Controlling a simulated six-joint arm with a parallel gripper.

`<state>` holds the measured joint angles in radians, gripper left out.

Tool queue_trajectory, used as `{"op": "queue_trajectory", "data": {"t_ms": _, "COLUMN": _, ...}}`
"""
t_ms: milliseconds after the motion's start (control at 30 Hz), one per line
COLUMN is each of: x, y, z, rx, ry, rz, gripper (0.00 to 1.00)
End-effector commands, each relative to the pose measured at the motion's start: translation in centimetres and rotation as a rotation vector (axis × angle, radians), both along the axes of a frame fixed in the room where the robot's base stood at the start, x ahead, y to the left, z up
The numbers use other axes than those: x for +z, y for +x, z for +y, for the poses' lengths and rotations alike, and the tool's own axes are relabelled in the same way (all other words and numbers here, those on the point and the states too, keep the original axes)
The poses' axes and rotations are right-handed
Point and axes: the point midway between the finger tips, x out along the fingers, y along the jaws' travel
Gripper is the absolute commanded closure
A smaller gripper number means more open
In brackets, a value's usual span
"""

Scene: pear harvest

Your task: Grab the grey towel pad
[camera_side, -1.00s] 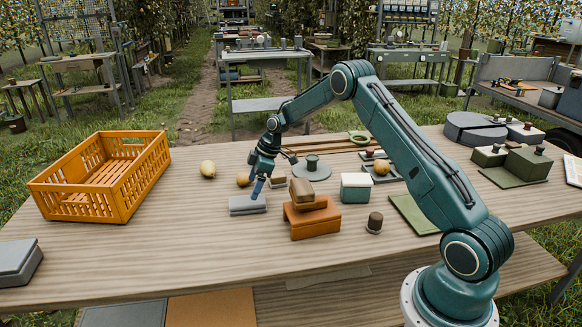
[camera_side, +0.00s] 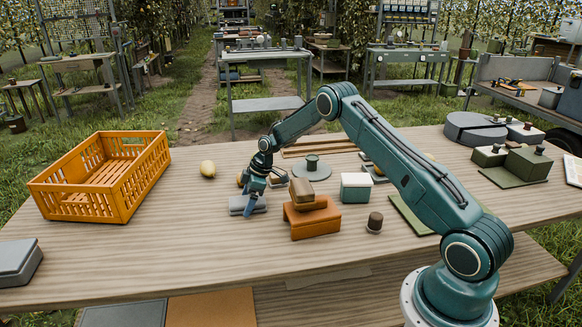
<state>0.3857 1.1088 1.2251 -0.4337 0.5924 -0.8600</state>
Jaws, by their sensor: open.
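The grey towel pad (camera_side: 237,206) is a small flat grey block on the wooden table, left of the orange-brown block. My gripper (camera_side: 254,206) is open and points down at the pad, low over its right part. A finger covers part of the pad. I cannot tell whether the fingers touch it or stand around it.
An orange-brown block (camera_side: 313,222) with a brown piece on top stands close to the right of the pad. A yellow pear (camera_side: 207,169) lies behind and left. An orange crate (camera_side: 58,204) stands at the left. The table in front of the pad is clear.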

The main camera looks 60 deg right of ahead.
Motion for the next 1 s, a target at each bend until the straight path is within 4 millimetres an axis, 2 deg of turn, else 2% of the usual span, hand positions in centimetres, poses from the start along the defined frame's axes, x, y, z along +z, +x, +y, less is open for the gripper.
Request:
{"op": "queue_trajectory", "data": {"t_ms": 133, "x": -0.61, "y": 0.17, "z": 0.17, "rx": 0.000, "ry": 0.000, "rz": 0.000, "gripper": 0.13}}
{"op": "queue_trajectory", "data": {"t_ms": 600, "x": -0.58, "y": 0.17, "z": 0.17, "rx": 0.000, "ry": 0.000, "rz": 0.000, "gripper": 0.13}}
{"op": "queue_trajectory", "data": {"t_ms": 667, "x": -0.58, "y": 0.17, "z": 0.18, "rx": 0.000, "ry": 0.000, "rz": 0.000, "gripper": 0.23}}
{"op": "queue_trajectory", "data": {"t_ms": 867, "x": -0.58, "y": 0.16, "z": 0.18, "rx": 0.000, "ry": 0.000, "rz": 0.000, "gripper": 0.61}}
{"op": "queue_trajectory", "data": {"t_ms": 1000, "x": -0.57, "y": 0.18, "z": 0.18, "rx": 0.000, "ry": 0.000, "rz": 0.000, "gripper": 0.61}}
